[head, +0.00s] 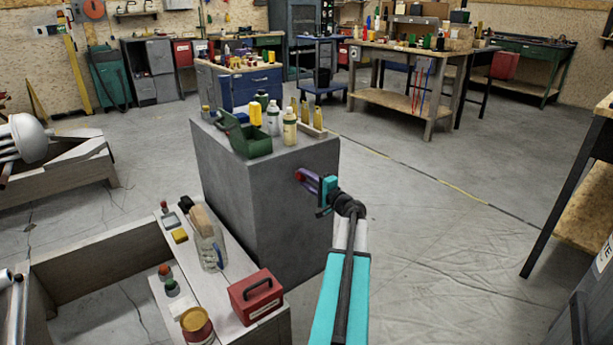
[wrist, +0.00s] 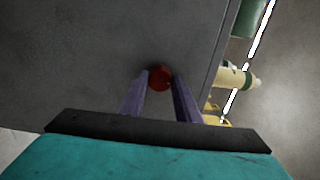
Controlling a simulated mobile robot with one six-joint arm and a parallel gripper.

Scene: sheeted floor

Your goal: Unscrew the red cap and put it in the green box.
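The red cap (wrist: 160,77) is a small round disc on the grey side face of a block. In the head view the red cap (head: 300,175) sits on the block's right-hand face, below its top edge. My gripper (wrist: 161,81) points at that face, with one purple finger on each side of the cap. The fingertips are very close to the cap's sides, and I cannot tell whether they touch it. In the head view my gripper (head: 309,179) is level with the cap. The green box (head: 249,142) stands on the block's top with its lid up; its inside is mostly hidden.
The grey block (head: 225,165) also bears bottles (head: 289,129) and several yellow-tipped items near the green box. A low bench with a red toolbox (head: 256,297) and a clear jug (head: 209,248) stands in front at left. The floor (head: 440,240) to the right is clear.

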